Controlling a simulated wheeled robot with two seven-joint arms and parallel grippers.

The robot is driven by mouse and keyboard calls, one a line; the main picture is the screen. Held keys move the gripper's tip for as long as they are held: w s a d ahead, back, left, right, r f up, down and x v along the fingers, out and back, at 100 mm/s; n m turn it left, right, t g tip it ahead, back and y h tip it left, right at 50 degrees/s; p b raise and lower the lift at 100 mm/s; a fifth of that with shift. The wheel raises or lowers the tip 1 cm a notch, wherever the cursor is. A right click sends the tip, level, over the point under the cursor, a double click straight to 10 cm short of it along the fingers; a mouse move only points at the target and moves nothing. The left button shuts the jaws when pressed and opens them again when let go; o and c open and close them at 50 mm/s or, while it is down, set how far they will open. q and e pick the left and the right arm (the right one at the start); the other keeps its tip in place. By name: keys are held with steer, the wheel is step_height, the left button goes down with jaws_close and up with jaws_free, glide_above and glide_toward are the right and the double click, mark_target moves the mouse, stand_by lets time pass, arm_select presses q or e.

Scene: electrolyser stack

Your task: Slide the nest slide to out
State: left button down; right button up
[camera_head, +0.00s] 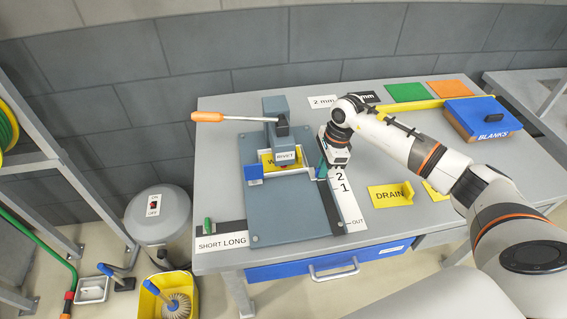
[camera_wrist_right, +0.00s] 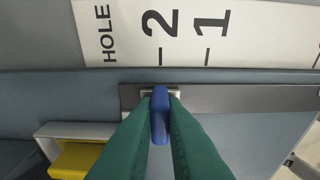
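The nest slide shows in the right wrist view as a grey bar with an upright blue handle (camera_wrist_right: 159,112). The handle stands level with the "2" mark on the white scale (camera_wrist_right: 185,35), which reads HOLE, 2, 1; in the head view this scale (camera_head: 347,208) ends at OUT near the front. My right gripper (camera_head: 322,168) is beside the press on its right side. Its green fingers (camera_wrist_right: 160,105) are against both sides of the blue handle. The slide's white-edged holder with a yellow part (camera_head: 268,160) is under the press head. My left gripper is not in view.
The rivet press (camera_head: 276,110) has an orange-handled lever (camera_head: 208,117) sticking out left. A SHORT LONG scale (camera_head: 222,242) with a green knob lies front left.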

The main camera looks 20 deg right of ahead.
jaws_close()
steer(key=shift+s, duration=0.15)
steer(key=shift+s+a, duration=0.1)
steer(key=shift+s, duration=0.2)
steer(key=shift+s+a+p, duration=0.2)
steer(key=shift+s+p, duration=0.15)
steer(key=shift+s, duration=0.45)
steer(key=shift+s+a+p, duration=0.2)
steer(key=shift+s+p, duration=0.15)
steer(key=shift+s, duration=0.5)
steer(key=shift+s+a+p, duration=0.2)
steer(key=shift+s+p, duration=0.05)
steer(key=shift+s, duration=0.6)
steer(key=shift+s+a+p, duration=0.2)
steer(key=shift+s+p, duration=0.05)
steer(key=shift+s, duration=0.85)
